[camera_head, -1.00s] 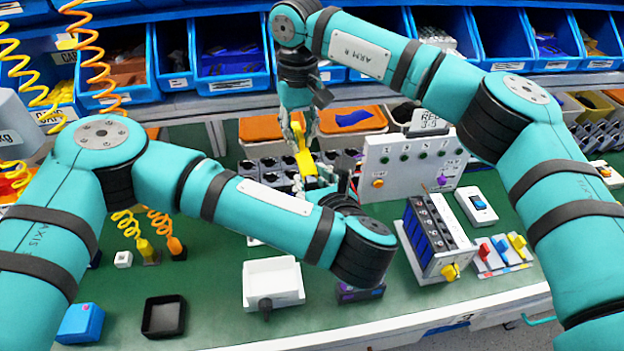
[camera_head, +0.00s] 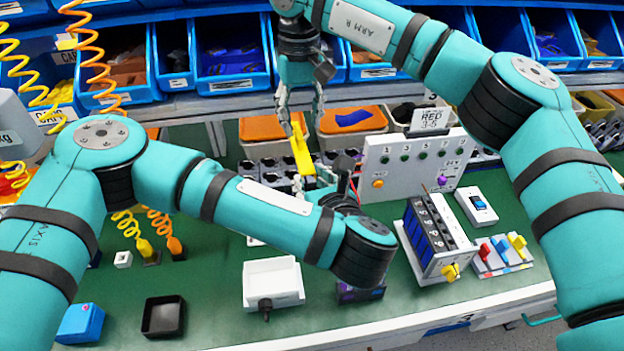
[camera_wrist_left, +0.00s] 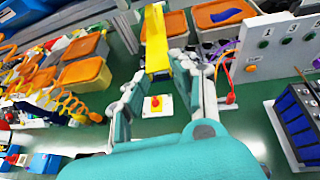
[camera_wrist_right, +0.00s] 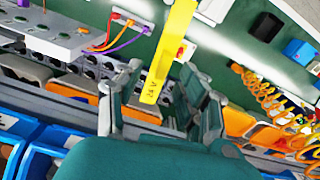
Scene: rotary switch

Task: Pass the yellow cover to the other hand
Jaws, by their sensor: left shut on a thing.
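The yellow cover (camera_head: 301,150) is a long, narrow yellow piece held upright above the green bench. My left gripper (camera_head: 306,182) is shut on its lower end, partly hidden by my left arm. The cover also rises between the left fingers in the left wrist view (camera_wrist_left: 157,40). My right gripper (camera_head: 302,112) is above the cover, pointing down, with its fingers spread apart. In the right wrist view the cover (camera_wrist_right: 168,50) shows between and beyond the open right fingers (camera_wrist_right: 160,98), which appear clear of it.
A white panel with a row of green buttons (camera_head: 415,165) stands right of the cover. A blue-and-white module (camera_head: 432,235) and a switch box (camera_head: 476,206) are farther right. A white tray (camera_head: 273,284) and a black tray (camera_head: 163,316) lie in front. Blue bins (camera_head: 230,60) line the back.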

